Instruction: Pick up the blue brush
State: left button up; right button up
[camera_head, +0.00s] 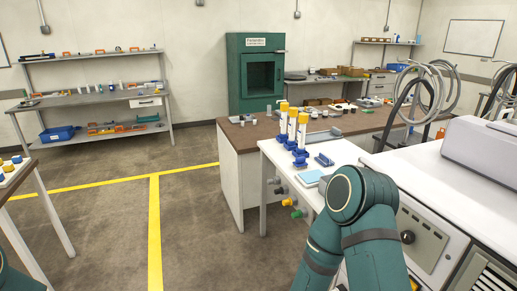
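A small blue object (323,160), which may be the blue brush, lies on the white-topped table (345,152) right of centre. It is too small to be sure of its shape. A light blue flat pad (309,178) lies just in front of it. Several upright white cylinders with yellow tops and blue bases (301,140) stand to its left. My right arm rises from the bottom in front of the table; its gripper does not show. Only a sliver of my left arm shows at the lower left corner, and its gripper is out of view.
A brown-topped bench (243,137) stands behind the white table. A large grey-white machine (484,150) is at the right, with coiled grey hoses (436,88) behind it. Another table (18,172) is at the left edge. The floor between, with yellow lines (155,220), is clear.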

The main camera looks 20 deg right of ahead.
aim_at(299, 163)
jog(key=i+z, duration=0.3)
jog(key=i+j+z, duration=0.6)
jog(key=i, duration=0.15)
jog(key=i+j+z, duration=0.25)
jog(key=z, duration=0.2)
jog(key=i+j+z, duration=0.25)
jog(key=z, duration=0.2)
jog(key=i+j+z, duration=0.15)
jog(key=j+z, duration=0.3)
jog(key=i+j+z, duration=0.1)
jog(key=j+z, duration=0.35)
jog(key=j, duration=0.1)
